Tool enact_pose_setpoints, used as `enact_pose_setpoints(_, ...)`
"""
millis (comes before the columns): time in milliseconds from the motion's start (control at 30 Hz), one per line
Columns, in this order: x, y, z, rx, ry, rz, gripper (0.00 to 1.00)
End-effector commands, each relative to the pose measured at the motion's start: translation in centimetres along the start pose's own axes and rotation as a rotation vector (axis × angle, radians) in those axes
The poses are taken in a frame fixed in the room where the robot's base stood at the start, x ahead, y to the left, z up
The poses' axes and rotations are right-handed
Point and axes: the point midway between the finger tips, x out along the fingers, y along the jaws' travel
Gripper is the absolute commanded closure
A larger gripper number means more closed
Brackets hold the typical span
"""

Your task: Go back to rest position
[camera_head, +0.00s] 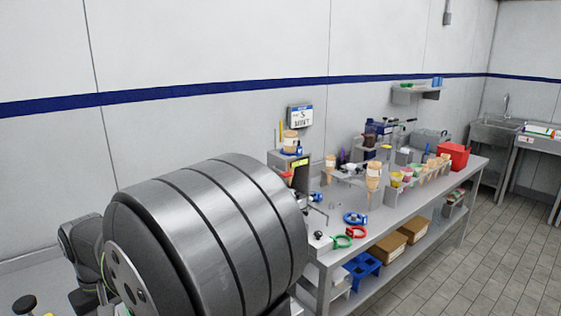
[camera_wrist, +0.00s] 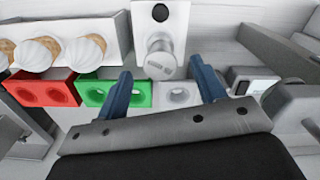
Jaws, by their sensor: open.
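My gripper (camera_wrist: 162,68) shows in the wrist view as two blue fingers spread apart, with nothing visibly held between them. Beyond the fingers lie a red two-hole holder (camera_wrist: 42,89) at left, a green two-hole holder (camera_wrist: 103,92) partly behind the left finger, and a white holder (camera_wrist: 178,94) with a hole, seen between the fingers. I cannot tell whether the fingers touch any of them. In the head view my large grey arm link fills the lower left, and I cannot make out the gripper there.
White-topped cones (camera_wrist: 40,50) stand in a white rack at upper left of the wrist view, beside a metal cylinder (camera_wrist: 160,58). In the head view, the long workbench (camera_head: 408,207) carries cones, cups and a red box (camera_head: 454,155). Open tiled floor (camera_head: 480,255) lies to its right.

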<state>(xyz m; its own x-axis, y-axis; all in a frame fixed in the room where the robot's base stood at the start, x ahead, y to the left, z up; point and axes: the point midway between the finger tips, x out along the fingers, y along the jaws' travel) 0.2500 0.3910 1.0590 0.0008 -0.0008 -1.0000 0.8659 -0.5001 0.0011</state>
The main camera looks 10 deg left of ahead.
Motion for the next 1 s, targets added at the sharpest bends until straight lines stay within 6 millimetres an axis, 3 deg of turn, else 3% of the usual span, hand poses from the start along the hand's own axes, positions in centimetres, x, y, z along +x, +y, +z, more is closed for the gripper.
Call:
enact_pose_setpoints(200, 4.0, 0.0, 0.0, 0.0, -0.003, 0.0, 0.37)
enact_pose_setpoints(400, 5.9, 0.0, 0.0, 0.0, -0.002, 0.0, 0.37)
enact_pose_setpoints(833, 6.0, 0.0, 0.0, 0.0, 0.0, 0.0, 0.37)
enact_pose_setpoints(1000, 5.1, 0.0, -0.1, 0.0, 0.002, 0.0, 0.37)
